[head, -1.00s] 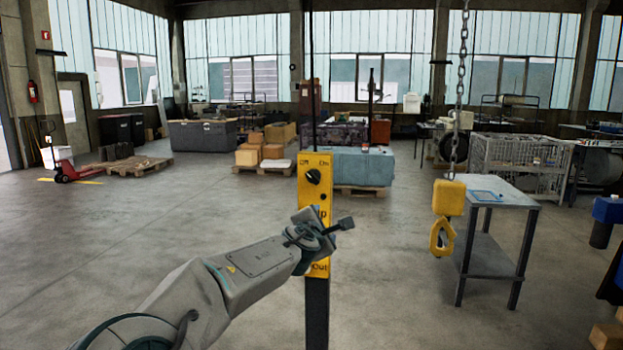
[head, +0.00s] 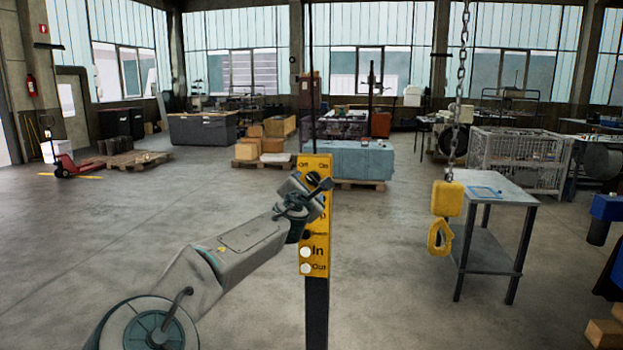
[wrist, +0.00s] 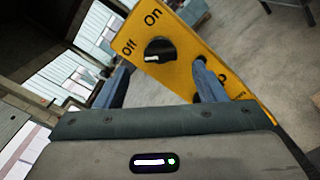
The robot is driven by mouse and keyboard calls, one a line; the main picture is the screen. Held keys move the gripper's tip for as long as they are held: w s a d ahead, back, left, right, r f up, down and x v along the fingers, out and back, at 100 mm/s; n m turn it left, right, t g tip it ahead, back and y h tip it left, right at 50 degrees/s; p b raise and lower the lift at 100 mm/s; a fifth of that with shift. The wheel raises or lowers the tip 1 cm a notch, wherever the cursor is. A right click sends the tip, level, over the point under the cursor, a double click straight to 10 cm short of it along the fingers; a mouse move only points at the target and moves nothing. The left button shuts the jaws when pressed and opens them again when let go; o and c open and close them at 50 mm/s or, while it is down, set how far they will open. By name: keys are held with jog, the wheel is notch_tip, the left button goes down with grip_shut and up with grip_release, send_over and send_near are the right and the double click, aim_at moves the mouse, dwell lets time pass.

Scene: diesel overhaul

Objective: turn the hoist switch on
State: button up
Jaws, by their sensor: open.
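The yellow hoist control panel (head: 314,232) stands on a dark post and carries Off and On labels, with In and Out buttons lower down. Its black rotary switch (wrist: 160,50) sits below the labels, with a pale mark at its lower edge in the wrist view; in the head view the gripper partly covers it. My gripper (head: 320,186) is in front of the panel's upper part. In the wrist view my gripper (wrist: 160,72) is open and empty, its two fingers spread toward either side of the switch; I cannot tell whether they touch it.
A yellow hoist hook (head: 441,236) hangs on a chain to the right. Beside it is a metal table (head: 490,190) with a blue item on top. A wire cage (head: 515,155) and a teal crate (head: 362,160) stand behind. The floor to the left is open.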

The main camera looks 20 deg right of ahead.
aim_at(312, 181)
jog(key=p+x, duration=0.1)
jog(key=x, duration=0.3)
jog(key=shift+w+d+r+p, duration=0.1)
jog(key=shift+w+d+p, duration=0.1)
jog(key=shift+p, duration=0.15)
jog(key=shift+w+d, duration=0.3)
jog(key=shift+w, duration=0.15)
jog(key=c, duration=1)
